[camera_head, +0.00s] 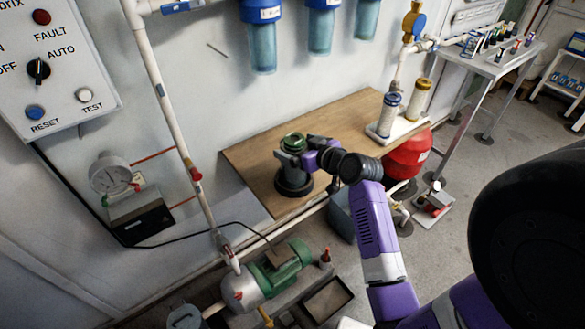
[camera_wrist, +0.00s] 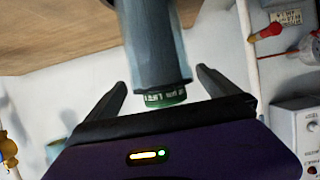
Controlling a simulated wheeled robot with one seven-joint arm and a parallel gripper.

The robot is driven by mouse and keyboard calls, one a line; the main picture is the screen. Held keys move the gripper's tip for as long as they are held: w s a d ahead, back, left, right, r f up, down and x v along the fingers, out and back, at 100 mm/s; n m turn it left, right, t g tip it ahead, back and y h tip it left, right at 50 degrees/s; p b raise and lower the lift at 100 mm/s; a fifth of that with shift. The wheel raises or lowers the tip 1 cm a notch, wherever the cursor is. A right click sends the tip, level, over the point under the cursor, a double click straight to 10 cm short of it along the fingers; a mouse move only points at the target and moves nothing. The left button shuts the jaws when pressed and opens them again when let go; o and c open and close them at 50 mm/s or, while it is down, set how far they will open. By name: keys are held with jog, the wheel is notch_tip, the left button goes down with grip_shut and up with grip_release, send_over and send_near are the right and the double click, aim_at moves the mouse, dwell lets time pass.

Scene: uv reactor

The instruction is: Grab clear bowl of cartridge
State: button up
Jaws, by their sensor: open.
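A blue-grey, see-through bowl (camera_head: 291,164) stands upright in a black round base on the wooden table, with a green top (camera_head: 294,141). In the wrist view the bowl (camera_wrist: 158,45) comes in from the upper edge, and its green lettered rim (camera_wrist: 162,98) is close to my gripper's palm. My gripper (camera_head: 292,153) reaches it from the right. In the wrist view, my gripper (camera_wrist: 161,85) is open with one finger on each side of the bowl. Gaps show between the fingers and the bowl.
Blue-topped housings (camera_head: 263,40) hang on the wall above. A vertical white pipe (camera_head: 172,100) stands left of the table (camera_head: 245,150). A green pump (camera_head: 275,270) sits below.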

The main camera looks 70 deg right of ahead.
jog(key=shift+p+x, duration=0.5)
jog(key=shift+x, duration=1.7)
jog(key=shift+a+f, duration=0.1)
jog(key=shift+a, duration=0.05)
jog(key=c, duration=2)
jog(key=shift+c, duration=0.7)
